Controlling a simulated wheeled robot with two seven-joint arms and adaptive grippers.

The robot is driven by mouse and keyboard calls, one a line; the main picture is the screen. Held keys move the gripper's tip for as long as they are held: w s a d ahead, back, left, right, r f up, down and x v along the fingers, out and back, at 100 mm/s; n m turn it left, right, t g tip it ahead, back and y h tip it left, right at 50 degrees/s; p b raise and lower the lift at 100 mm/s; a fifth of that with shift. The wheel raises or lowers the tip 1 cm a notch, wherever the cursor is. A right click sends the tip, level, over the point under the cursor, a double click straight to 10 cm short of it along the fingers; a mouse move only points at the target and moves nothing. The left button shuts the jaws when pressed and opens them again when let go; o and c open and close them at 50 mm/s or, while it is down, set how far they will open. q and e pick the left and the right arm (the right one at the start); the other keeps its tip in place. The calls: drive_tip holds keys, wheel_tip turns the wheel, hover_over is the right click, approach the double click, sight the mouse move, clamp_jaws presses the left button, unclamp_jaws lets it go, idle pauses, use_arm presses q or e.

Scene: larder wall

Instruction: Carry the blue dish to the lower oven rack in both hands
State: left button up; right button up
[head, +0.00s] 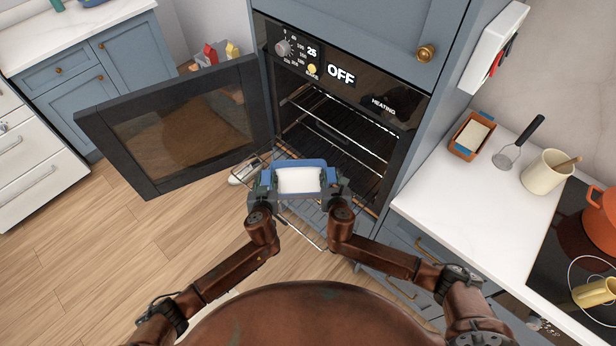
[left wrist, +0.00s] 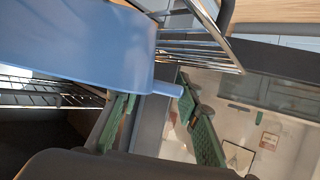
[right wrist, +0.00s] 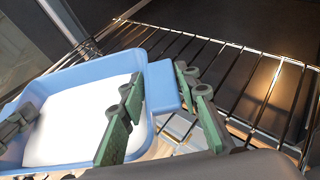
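The blue dish (head: 300,163) has a white inside and is level in front of the open oven, above a pulled-out wire rack (head: 312,236). The dish hides part of the pulled-out rack. An upper rack (head: 335,127) sits inside the oven. I cannot tell the exact gap below the dish.
The oven door (head: 180,125) stands open to the left. The control panel (head: 330,70) reads OFF.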

use_arm(q)
drive_tip(key=o, duration=0.4)
drive_tip(key=shift+r, duration=0.1)
drive_tip(key=shift+c, duration=0.2)
use_arm(e)
drive_tip(key=o, duration=0.4)
drive_tip(key=shift+r, duration=0.1)
drive_tip(key=shift+c, duration=0.2)
use_arm(q)
drive_tip(key=shift+s, duration=0.1)
use_arm(e)
drive_tip(key=shift+s+r, duration=0.2)
drive_tip(key=shift+s, duration=0.3)
use_arm(q)
drive_tip(key=v, duration=1.1)
drive_tip(key=shift+s+r, duration=0.2)
drive_tip(key=shift+s, duration=0.15)
use_arm(e)
drive_tip(key=v, duration=1.1)
